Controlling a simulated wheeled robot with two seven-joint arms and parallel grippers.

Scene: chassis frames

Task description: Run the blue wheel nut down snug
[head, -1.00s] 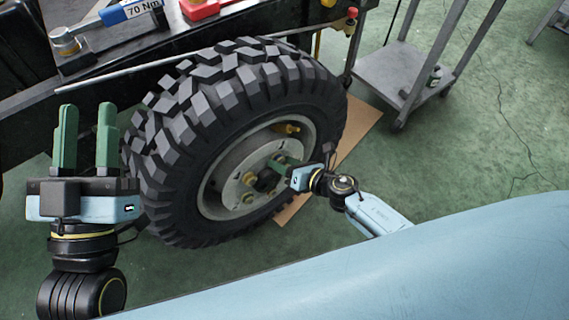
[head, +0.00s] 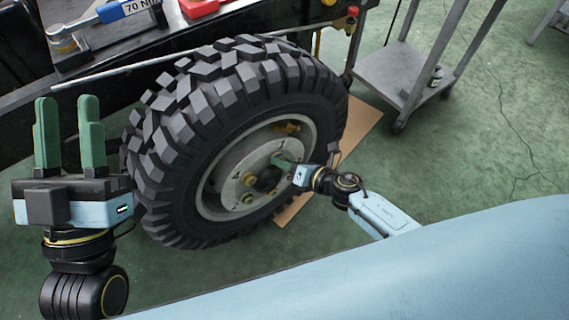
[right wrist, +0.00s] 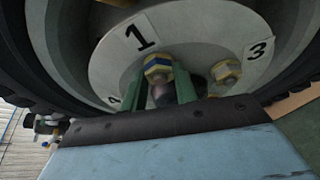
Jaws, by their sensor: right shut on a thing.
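The wheel's pale hub (head: 229,188) faces my right arm, with nuts around it. In the right wrist view, a nut with yellow and blue on it (right wrist: 157,66) sits on a stud by the label 1. The green fingers of my right gripper (right wrist: 166,82) are closed around this spot, shut on the blue wheel nut. In the head view, my right gripper (head: 284,164) reaches the hub's right side and hides the nut; how far the nut is seated cannot be told. My left gripper (head: 67,112) is open and empty, left of the tyre (head: 190,110).
Another yellowish nut (right wrist: 225,72) is by the label 3. A torque wrench marked 70 Nm (head: 125,10) and a red object (head: 200,7) lie at the upper left. A grey cart (head: 385,80) stands right of the wheel. Cardboard (head: 355,128) lies under the tyre.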

